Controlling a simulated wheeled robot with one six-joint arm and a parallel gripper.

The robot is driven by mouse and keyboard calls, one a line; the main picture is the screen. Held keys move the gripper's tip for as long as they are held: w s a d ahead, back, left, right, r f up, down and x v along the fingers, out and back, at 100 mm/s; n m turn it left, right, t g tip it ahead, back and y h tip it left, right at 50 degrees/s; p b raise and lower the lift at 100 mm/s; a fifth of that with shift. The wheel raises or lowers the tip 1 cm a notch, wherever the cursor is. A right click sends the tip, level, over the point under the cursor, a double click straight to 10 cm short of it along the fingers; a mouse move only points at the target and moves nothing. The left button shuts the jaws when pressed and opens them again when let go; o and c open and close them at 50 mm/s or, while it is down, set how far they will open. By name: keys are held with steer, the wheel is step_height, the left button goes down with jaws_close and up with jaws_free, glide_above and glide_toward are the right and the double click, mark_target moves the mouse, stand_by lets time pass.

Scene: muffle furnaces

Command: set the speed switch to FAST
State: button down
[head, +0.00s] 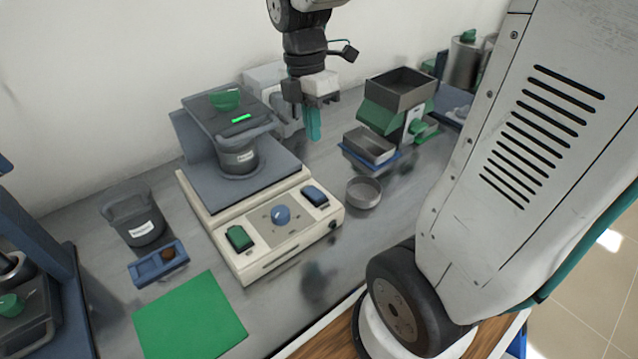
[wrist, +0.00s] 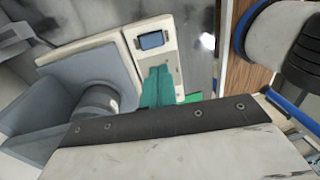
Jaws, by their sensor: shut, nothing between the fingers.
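A cream control box (head: 262,262) with a grey stage stands on the bench. No lettering is legible, so I cannot tell which is the speed switch or where FAST is. My gripper (head: 313,138) hangs above and behind the box's right end, its teal fingers together and empty. In the wrist view, the blue rocker switch (wrist: 152,40) shows just beyond my fingertips (wrist: 157,70); the fingers cover the knob.
A labelled dark pot (head: 238,160) stands on the stage, with a hood over it. A round dish (head: 364,192), a metal tray (head: 371,146) and a green-sided hopper (head: 395,105) stand to the right. A green mat (head: 190,318) lies at the front left.

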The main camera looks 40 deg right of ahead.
mark_target(320, 196)
steer(key=f, duration=0.4)
steer(key=s+f, duration=0.1)
steer(key=f, duration=0.4)
steer(key=s+f, duration=0.1)
steer(key=f, duration=0.4)
steer(key=shift+r, duration=0.1)
